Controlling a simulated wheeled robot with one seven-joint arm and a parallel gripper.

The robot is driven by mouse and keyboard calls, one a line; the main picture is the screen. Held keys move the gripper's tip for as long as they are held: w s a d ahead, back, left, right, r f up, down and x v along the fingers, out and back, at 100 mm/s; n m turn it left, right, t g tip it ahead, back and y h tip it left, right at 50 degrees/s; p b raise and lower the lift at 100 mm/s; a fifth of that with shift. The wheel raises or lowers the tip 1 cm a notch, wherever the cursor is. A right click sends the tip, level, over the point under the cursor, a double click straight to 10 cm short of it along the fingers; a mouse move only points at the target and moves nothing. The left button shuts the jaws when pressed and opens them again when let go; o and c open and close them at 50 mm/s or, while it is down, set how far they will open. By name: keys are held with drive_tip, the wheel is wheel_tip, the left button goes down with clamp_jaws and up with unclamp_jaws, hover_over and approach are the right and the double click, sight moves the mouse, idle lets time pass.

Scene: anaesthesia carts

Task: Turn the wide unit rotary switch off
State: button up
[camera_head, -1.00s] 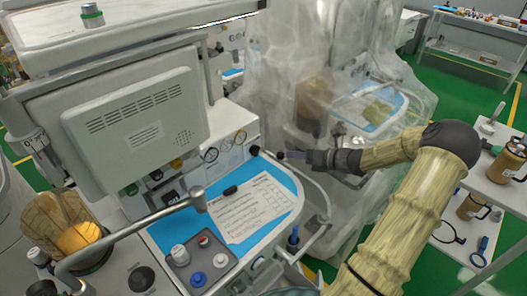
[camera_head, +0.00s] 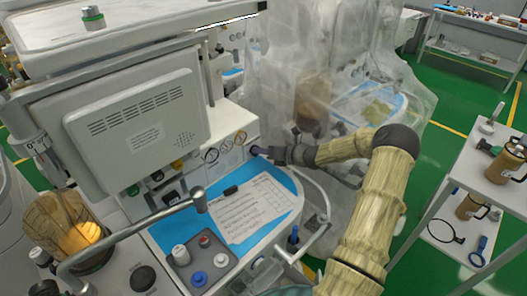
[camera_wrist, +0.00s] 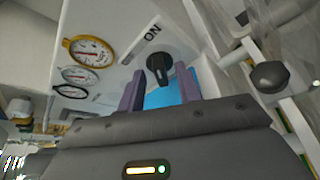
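The rotary switch (camera_wrist: 158,69) is a black knob on the white side panel, beside a label reading ON in the wrist view. My gripper (camera_wrist: 160,77) is open, with one purple finger on each side of the knob in that picture. The knob appears just beyond or between the fingertips; I cannot tell whether they touch it. In the head view my gripper (camera_head: 258,151) is at the right end of the wide unit's gauge panel (camera_head: 228,140). It hides the switch there.
Round gauges (camera_wrist: 90,51) sit left of the switch. A black round knob (camera_wrist: 270,76) on a rail is at the right. A blue work surface (camera_head: 180,232) with a paper sheet (camera_head: 248,208) lies below the panel. A plastic-draped unit (camera_head: 330,75) stands behind my arm.

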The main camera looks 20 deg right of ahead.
clamp_jaws()
